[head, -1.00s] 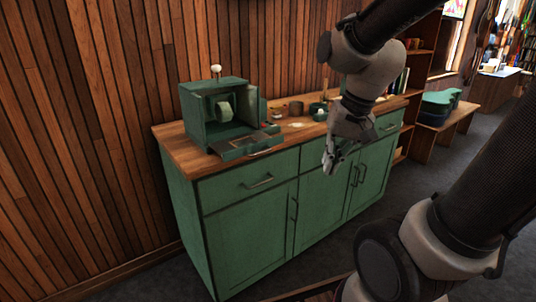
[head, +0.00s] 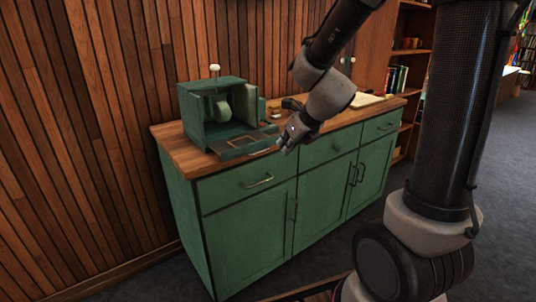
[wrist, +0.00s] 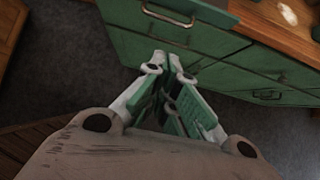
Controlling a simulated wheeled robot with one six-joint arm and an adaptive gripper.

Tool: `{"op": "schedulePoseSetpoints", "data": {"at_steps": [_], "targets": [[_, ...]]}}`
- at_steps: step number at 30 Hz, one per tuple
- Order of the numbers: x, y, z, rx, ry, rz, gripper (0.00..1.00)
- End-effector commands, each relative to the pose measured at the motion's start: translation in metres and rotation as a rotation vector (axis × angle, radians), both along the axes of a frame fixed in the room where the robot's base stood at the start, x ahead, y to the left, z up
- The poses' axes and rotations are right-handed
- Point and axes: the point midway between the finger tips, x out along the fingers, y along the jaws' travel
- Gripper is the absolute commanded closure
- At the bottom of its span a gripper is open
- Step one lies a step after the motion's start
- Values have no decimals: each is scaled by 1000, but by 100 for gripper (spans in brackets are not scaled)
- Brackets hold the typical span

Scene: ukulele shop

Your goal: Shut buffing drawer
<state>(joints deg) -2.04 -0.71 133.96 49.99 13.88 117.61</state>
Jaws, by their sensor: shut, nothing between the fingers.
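A green buffing box (head: 193,123) with a pale wheel inside stands on the left end of the wooden counter. Its shallow buffing drawer (head: 236,147) sticks out at the front, open, with a bar handle along its front edge. My gripper (head: 285,148) is shut and empty, just to the right of the drawer front at the counter's front edge. In the wrist view my closed fingertips (wrist: 168,62) lie below a green front with a handle (wrist: 168,17); I cannot tell for certain whether it is the buffing drawer. I see no clear contact.
The green cabinet (head: 245,232) has its drawers and doors shut, with bar handles sticking out. Small items and a pale board (head: 367,100) lie on the counter, partly behind my arm. A bookshelf (head: 404,75) stands at the right.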

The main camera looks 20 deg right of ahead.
Motion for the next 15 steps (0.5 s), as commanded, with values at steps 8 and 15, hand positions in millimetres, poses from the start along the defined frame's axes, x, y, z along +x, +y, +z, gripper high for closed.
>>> {"op": "schedulePoseSetpoints", "data": {"at_steps": [8,15], "targets": [[33,10,-44,0,4,-2,100],[63,23,-63,-2,0,5,100]]}}
